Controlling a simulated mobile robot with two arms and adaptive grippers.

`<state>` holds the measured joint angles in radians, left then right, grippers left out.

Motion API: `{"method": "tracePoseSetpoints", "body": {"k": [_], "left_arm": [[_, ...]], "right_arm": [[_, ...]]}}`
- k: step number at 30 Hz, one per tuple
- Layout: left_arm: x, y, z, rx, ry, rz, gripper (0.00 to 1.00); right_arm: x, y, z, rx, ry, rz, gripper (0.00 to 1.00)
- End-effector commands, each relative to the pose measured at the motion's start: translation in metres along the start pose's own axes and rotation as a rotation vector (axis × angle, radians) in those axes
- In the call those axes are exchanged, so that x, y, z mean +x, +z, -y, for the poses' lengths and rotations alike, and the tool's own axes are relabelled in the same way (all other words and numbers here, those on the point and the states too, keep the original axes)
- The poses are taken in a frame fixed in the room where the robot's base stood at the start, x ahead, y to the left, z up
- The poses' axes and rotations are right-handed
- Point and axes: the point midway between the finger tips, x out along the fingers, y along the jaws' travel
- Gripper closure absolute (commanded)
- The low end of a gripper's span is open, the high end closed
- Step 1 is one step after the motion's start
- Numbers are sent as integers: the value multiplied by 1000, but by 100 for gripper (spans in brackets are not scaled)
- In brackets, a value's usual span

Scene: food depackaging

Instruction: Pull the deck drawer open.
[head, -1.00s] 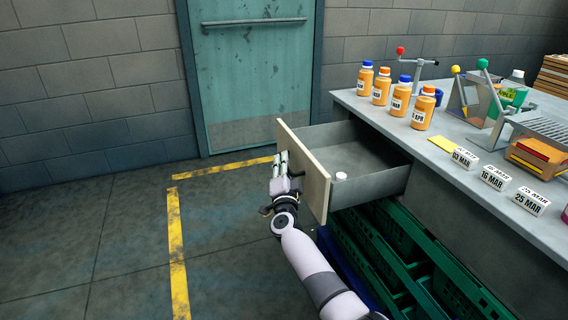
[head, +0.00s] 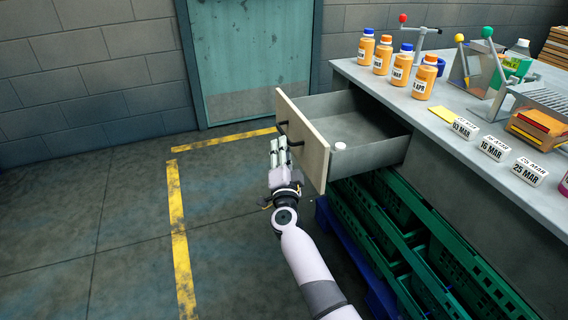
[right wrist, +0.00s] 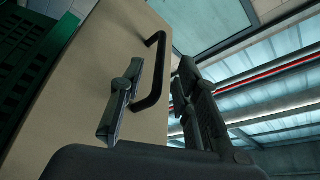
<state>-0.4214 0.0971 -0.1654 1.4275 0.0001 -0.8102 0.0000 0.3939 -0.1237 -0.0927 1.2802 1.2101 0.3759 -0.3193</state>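The deck drawer (head: 350,118) stands pulled out from under the worktop, with a pale front panel (head: 302,140) and a small white round item (head: 340,146) inside. Its dark bar handle (head: 291,134) is on the front and also shows in the right wrist view (right wrist: 158,72). My right gripper (head: 279,148) is just in front of the panel, below the handle in the head view. My left gripper is out of view.
Green crates (head: 410,235) are stacked under the worktop (head: 450,130). Orange bottles (head: 400,70), date blocks (head: 495,148) and a press stand on top. The floor (head: 110,240) left of the drawer is clear, with yellow lines.

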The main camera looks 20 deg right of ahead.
Motion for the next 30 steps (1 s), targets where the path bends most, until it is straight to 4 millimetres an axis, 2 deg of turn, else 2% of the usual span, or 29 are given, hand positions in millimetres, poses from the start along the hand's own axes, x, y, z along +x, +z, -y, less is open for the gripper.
{"method": "tracePoseSetpoints", "body": {"k": [3,9,25,28,30], "left_arm": [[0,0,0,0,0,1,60],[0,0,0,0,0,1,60],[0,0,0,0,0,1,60],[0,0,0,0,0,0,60],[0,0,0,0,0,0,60]], "right_arm": [[-24,0,-1,1,2,0,70],[-45,0,0,-1,0,-1,70],[-50,1,-1,-4,-1,3,70],[-59,12,-10,-44,-8,50,70],[-74,31,-26,-111,-18,131,70]]}}
